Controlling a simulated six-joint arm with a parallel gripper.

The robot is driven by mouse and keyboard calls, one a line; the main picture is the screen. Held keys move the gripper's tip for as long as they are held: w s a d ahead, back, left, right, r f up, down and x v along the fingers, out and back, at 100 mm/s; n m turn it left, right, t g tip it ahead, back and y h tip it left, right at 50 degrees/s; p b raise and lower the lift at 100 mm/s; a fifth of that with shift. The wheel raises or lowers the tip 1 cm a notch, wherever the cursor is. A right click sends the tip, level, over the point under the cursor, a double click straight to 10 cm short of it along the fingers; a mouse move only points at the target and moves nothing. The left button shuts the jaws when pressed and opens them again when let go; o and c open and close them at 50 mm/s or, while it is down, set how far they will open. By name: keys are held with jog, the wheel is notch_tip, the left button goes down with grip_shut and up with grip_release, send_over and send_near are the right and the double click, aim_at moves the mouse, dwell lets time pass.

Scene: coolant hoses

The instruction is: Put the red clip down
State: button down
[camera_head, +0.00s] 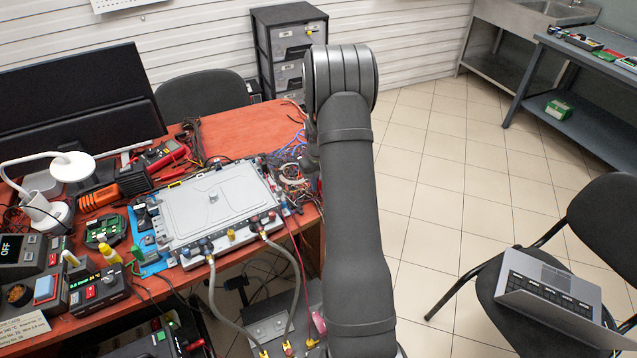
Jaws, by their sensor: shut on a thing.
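My arm reaches up through the middle of the head view, and its dark upper joints stand over the right end of the red table. My gripper's fingertips are hidden behind the arm, so what they hold cannot be seen. I cannot pick out the red clip for certain. Two grey coolant hoses, the left one (213,295) and the right one (297,275), run from fittings on the front edge of the grey battery-like unit (205,200) down to small yellow and red parts near the bottom edge.
The red table (245,130) is crowded with tools, wires and a monitor (75,110); its back right part is fairly clear. Loose wires (292,172) lie right of the unit. A chair with a laptop (548,290) stands at right on open tiled floor.

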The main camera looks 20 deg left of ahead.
jog(key=shift+f, duration=0.15)
jog(key=c, duration=1.3)
grip_release()
jog(key=shift+c, duration=0.2)
notch_tip(320, 180, up, 12)
notch_tip(320, 180, down, 11)
jog(key=shift+f, duration=0.2)
jog(key=shift+w, duration=0.1)
jog(key=shift+r, duration=1.75)
